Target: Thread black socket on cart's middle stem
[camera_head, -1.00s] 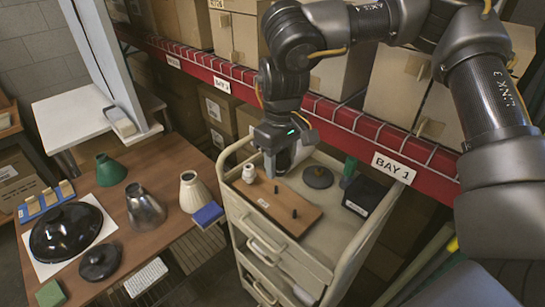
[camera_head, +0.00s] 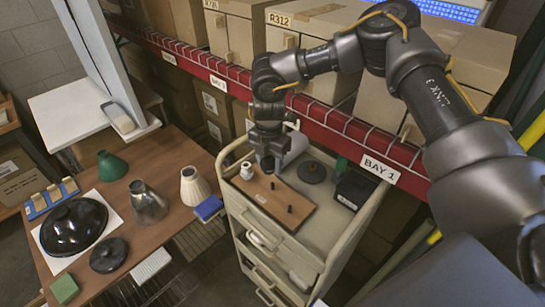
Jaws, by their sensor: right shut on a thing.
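A wooden board (camera_head: 270,203) lies on top of the beige cart (camera_head: 330,232). A white socket (camera_head: 247,170) sits at the board's left end. Two dark upright stems show on the board, the middle stem (camera_head: 272,185) and the right stem (camera_head: 290,209). My right gripper (camera_head: 267,161) points down above the board, just behind the middle stem. It is shut on a small dark thing, apparently the black socket, which the fingers mostly hide. I cannot tell whether it touches the stem. My left gripper is out of view.
On the cart are a round dark disc (camera_head: 312,172) and a black box (camera_head: 354,190) at the right. A wooden table (camera_head: 165,185) at the left bears several lamp shades and a black dome (camera_head: 73,226). A red shelf beam (camera_head: 330,137) runs behind the cart.

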